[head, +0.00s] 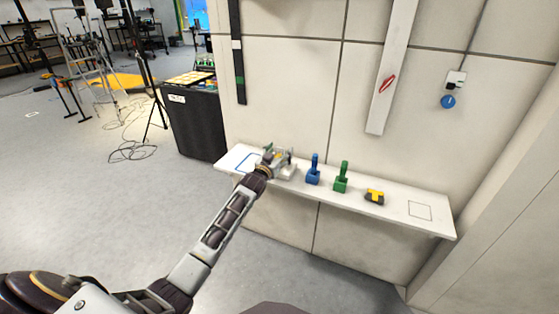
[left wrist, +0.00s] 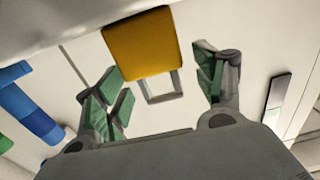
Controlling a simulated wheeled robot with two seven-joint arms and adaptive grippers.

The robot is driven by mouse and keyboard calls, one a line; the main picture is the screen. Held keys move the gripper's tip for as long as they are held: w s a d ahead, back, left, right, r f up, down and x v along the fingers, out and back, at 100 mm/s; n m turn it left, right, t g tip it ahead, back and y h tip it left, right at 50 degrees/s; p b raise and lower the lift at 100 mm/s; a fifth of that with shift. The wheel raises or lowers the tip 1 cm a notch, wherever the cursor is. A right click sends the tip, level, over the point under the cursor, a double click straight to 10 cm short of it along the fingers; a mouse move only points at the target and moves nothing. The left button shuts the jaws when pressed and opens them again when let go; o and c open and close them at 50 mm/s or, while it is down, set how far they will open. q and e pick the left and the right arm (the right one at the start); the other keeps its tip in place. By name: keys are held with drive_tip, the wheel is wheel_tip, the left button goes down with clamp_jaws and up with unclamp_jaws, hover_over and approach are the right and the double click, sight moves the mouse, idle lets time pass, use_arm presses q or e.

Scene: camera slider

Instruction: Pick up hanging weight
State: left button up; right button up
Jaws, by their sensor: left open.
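My left gripper (head: 275,158) reaches over the left part of the white shelf (head: 390,209). In the left wrist view its green-padded fingers (left wrist: 160,88) are apart, with nothing clamped between them. A yellow block (left wrist: 143,43) shows just beyond the fingertips, nearer the left finger; I cannot tell whether they touch. A grey square frame (left wrist: 162,88) is partly behind the block. In the head view the gripper hides the block. A blue round piece (head: 448,102) hangs below a small wall box (head: 455,80) at right. I cannot tell which is the hanging weight. My right gripper is not seen.
A blue handled piece (head: 313,172), a green one (head: 341,180) and a yellow-and-black piece (head: 374,197) stand along the shelf. Its right end has a bare outlined square (head: 420,210). A dark strip (head: 237,55) and a white board (head: 392,70) are on the wall.

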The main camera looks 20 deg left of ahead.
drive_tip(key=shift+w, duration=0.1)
use_arm(q)
drive_tip(key=shift+c, duration=0.6)
drive_tip(key=c, duration=1.2)
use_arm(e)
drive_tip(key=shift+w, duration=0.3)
use_arm(q)
drive_tip(key=shift+r, duration=0.15)
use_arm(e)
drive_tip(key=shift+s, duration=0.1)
use_arm(q)
drive_tip(key=shift+r, duration=0.75)
wheel_tip(320, 180, up, 7)
drive_tip(key=shift+f+p, duration=0.1)
drive_tip(key=shift+p, duration=0.95)
drive_tip(key=shift+r, duration=0.75)
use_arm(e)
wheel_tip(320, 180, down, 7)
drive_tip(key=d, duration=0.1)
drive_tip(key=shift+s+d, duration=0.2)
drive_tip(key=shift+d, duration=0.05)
